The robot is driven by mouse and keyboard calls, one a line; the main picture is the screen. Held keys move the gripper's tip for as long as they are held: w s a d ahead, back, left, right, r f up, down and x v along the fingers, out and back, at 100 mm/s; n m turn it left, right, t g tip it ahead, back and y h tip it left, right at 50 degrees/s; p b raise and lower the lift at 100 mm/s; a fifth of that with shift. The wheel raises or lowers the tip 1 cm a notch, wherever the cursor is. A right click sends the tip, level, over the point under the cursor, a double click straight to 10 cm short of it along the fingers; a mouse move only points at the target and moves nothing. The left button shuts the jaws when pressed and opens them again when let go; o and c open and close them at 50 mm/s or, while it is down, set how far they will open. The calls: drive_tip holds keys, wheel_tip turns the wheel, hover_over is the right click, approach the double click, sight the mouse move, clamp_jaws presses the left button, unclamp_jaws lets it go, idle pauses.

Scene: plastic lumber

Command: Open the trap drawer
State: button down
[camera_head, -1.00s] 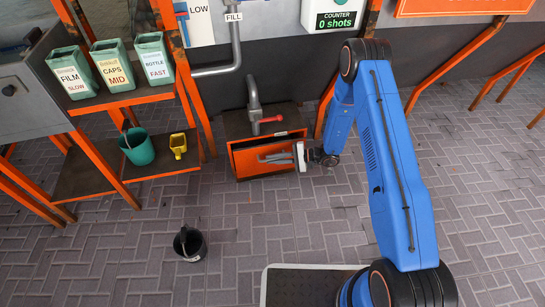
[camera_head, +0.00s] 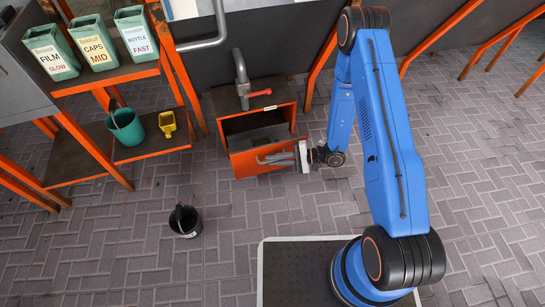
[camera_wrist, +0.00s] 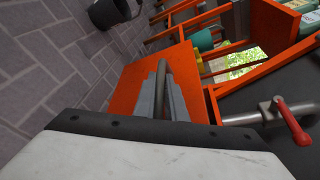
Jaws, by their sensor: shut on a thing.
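The trap drawer (camera_head: 240,165) is the orange-fronted drawer in the low cabinet (camera_head: 255,97) under the pipe with the red valve handle. It stands partly pulled out, and its dark inside shows behind the front panel. My gripper (camera_head: 262,159) reaches in from the right, in front of the orange panel. In the wrist view its fingers (camera_wrist: 160,97) are closed around a dark bar-like handle (camera_wrist: 163,75) on the orange front (camera_wrist: 125,92). The fingers hide part of the handle.
A black bucket (camera_head: 186,221) stands on the floor at front left. A shelf (camera_head: 150,148) at left holds a teal bucket (camera_head: 126,128) and a yellow scoop (camera_head: 167,124); labelled bins (camera_head: 96,45) stand above. The paved floor before the drawer is clear.

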drive_tip(key=c, duration=1.8)
unclamp_jaws()
drive_tip(key=shift+d, duration=0.1)
drive_tip(key=v, duration=1.7)
drive_tip(key=shift+d+r, duration=0.1)
drive_tip(key=shift+d, duration=0.05)
